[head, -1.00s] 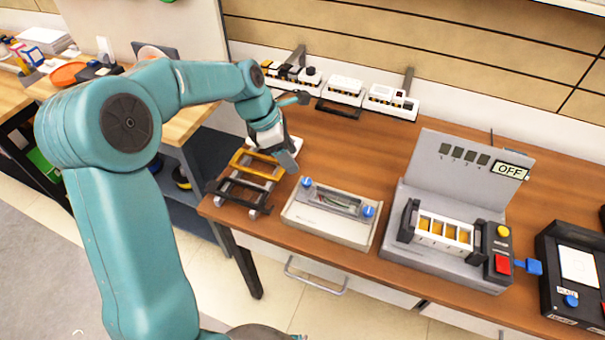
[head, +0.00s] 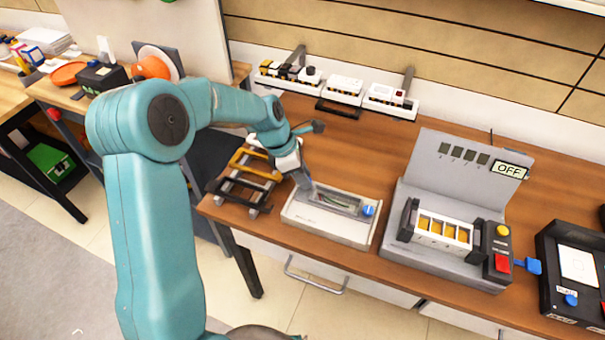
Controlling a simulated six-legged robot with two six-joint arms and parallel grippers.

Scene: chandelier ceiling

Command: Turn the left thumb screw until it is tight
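A pale box with a recessed window (head: 318,225) sits near the table's front edge. A blue thumb screw (head: 368,210) shows at the right end of its window. The left thumb screw, at the window's left end, is hidden behind my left gripper (head: 305,186). The gripper points down at that spot, its fingertips at or just over the screw. I cannot tell whether its fingers are open or closed on the screw. My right gripper is not in view.
A rack with black and yellow bars (head: 245,185) stands just left of the box. A grey machine with an OFF sign (head: 450,225) stands to the right, and a black device (head: 575,270) beyond it. Wall-side modules (head: 343,90) line the back. Bare wood (head: 370,150) lies behind the box.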

